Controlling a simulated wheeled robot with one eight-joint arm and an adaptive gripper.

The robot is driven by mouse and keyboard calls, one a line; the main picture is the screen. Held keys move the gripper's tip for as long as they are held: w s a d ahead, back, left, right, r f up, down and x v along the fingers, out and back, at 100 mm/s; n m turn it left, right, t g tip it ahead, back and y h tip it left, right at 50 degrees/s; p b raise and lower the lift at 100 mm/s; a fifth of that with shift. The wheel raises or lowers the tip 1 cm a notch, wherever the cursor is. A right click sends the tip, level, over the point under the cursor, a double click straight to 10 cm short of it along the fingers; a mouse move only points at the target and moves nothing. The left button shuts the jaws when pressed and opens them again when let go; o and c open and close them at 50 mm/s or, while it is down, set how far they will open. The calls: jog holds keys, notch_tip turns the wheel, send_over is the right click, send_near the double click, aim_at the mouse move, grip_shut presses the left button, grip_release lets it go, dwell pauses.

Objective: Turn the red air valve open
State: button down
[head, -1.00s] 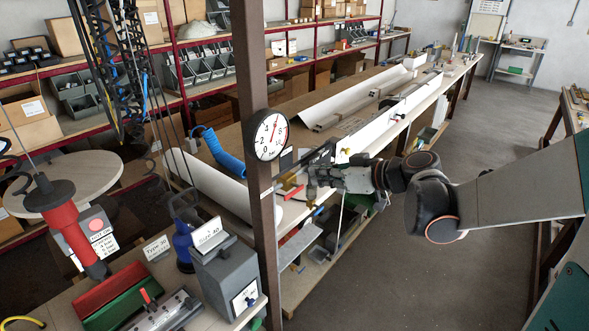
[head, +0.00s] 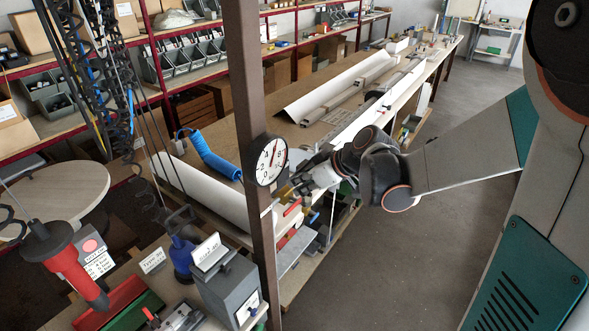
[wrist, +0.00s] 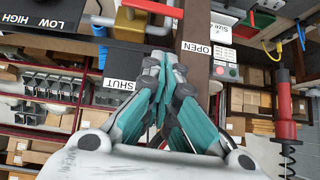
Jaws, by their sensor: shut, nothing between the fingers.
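The red air valve has a brass body (wrist: 130,22) and a red lever (wrist: 152,7), at the top edge of the wrist view and partly cut off. In the head view the red lever (head: 291,207) shows beside the brown post, just below my gripper (head: 288,191). In the wrist view my gripper (wrist: 158,62) is shut and empty, its teal fingers together. Its tips are just below the lever in the picture; I cannot tell whether they touch it. A SHUT label (wrist: 118,84) is left of the fingers and an OPEN label (wrist: 197,48) is on the post to the right.
The brown post (head: 250,120) carries a round gauge (head: 271,161) close to my gripper. A long workbench (head: 225,130) with white profiles runs behind. A red-handled tool (head: 70,265) hangs at left. The floor at right (head: 440,190) is clear.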

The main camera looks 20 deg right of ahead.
notch_tip(320, 180, down, 7)
jog(key=w+a, duration=0.2)
dwell(0.3)
jog(key=shift+s+a+f+h+b, duration=0.1)
jog(key=shift+s+f+h+b, duration=0.3)
jog(key=shift+b, duration=0.55)
jog(key=shift+w+r, duration=0.1)
jog(key=shift+w, duration=0.15)
